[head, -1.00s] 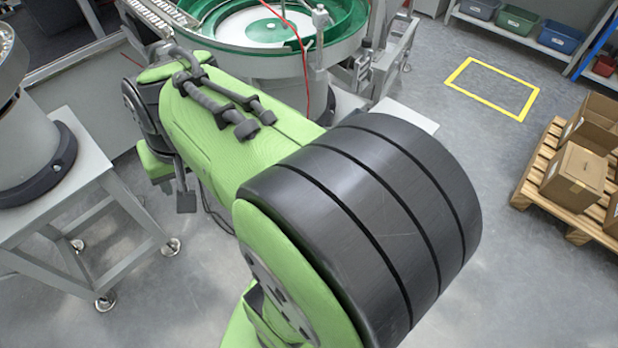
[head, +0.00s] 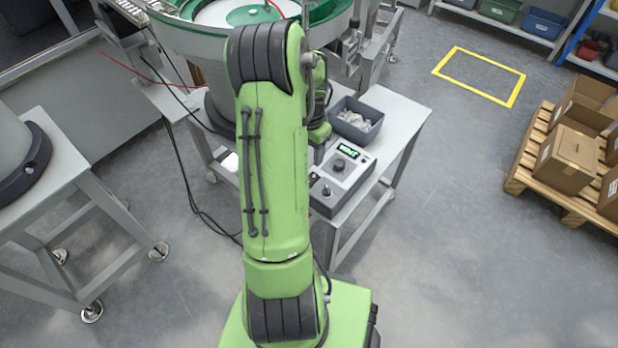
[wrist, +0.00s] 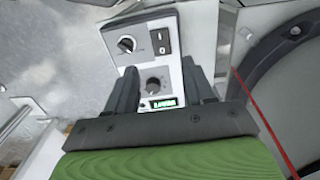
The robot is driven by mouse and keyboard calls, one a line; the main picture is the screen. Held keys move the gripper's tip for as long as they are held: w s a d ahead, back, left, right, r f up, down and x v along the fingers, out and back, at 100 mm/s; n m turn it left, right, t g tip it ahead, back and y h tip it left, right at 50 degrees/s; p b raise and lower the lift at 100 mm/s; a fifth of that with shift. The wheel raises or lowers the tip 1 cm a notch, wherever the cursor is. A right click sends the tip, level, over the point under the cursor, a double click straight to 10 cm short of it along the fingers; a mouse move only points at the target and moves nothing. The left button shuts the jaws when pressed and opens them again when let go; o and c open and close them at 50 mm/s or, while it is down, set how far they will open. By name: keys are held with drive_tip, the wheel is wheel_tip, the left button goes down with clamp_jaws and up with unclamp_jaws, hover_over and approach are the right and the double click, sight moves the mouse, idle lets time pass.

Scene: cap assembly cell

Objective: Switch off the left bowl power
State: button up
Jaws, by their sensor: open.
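A grey control box (head: 342,180) with a lit green display and a knob stands on the small table in the head view, partly behind my arm. In the wrist view its panel (wrist: 143,62) faces me. A black rocker switch (wrist: 161,41) marked I and O sits at the upper right; which side is pressed I cannot tell. An upper knob (wrist: 127,44) is left of it. A lower knob (wrist: 153,84) and the green display (wrist: 162,103) lie between my fingers. My gripper (wrist: 159,67) is open and empty, over the panel. The head view hides it behind my arm.
A green-lined bowl feeder (head: 190,30) stands behind the table (head: 402,108). A grey bin (head: 372,108) with parts sits behind the box. Part of another feeder (head: 38,165) is at the left edge. Cables hang left of my arm. Boxes (head: 562,165) on a pallet stand right.

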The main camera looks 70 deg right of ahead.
sight(311, 179)
wheel_tip(311, 179, down, 11)
drive_tip(key=b, duration=0.2)
drive_tip(key=shift+b, duration=0.35)
drive_tip(key=shift+r, duration=0.1)
clamp_jaws()
drive_tip(key=shift+s+d+r+t+y+p, duration=0.25)
drive_tip(key=shift+y+p, duration=0.35)
drive_tip(key=shift+p, duration=0.45)
drive_tip(key=shift+w+d+f+t+y+p, duration=0.15)
drive_tip(key=shift+t+y+p, duration=0.3)
drive_tip(key=shift+y, duration=0.35)
